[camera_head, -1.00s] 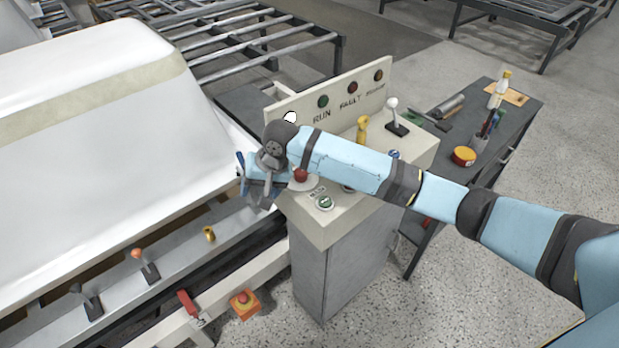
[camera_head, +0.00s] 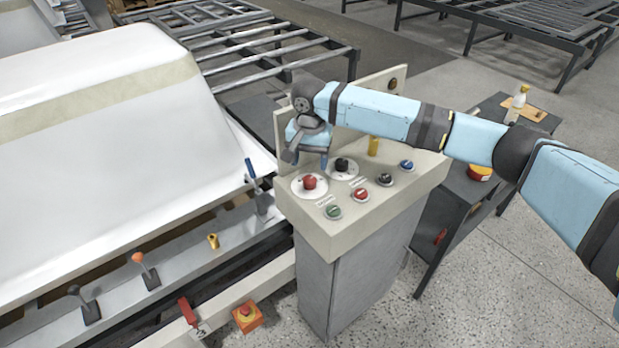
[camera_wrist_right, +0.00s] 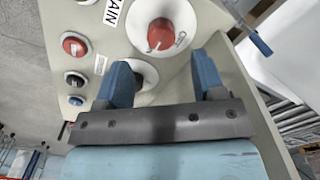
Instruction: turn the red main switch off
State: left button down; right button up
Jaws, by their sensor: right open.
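The red main switch (camera_head: 310,182) is a round red knob on a white disc on the sloped top of the grey control cabinet (camera_head: 350,222). In the right wrist view the red knob (camera_wrist_right: 160,34) shows a white mark, with a partly cut-off label reading "AIN" beside its disc. My right gripper (camera_head: 308,160) is open and empty, above and behind the red switch, apart from it. Its two blue fingers (camera_wrist_right: 162,68) show in the wrist view, with the red knob beyond their tips. My left gripper is not in view.
A black knob (camera_head: 342,165) on a white disc sits close beside the red one. Green (camera_head: 333,211), red (camera_head: 361,195), black and blue push buttons are nearby. A blue-handled lever (camera_head: 250,170) stands left of the cabinet. A white tub shell (camera_head: 110,120) fills the left.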

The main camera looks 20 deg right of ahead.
aim_at(309, 180)
notch_tip(309, 180, down, 6)
jog(key=shift+f, duration=0.2)
jog(key=shift+c, duration=0.3)
jog(key=shift+r, duration=0.1)
jog(key=c, duration=0.9)
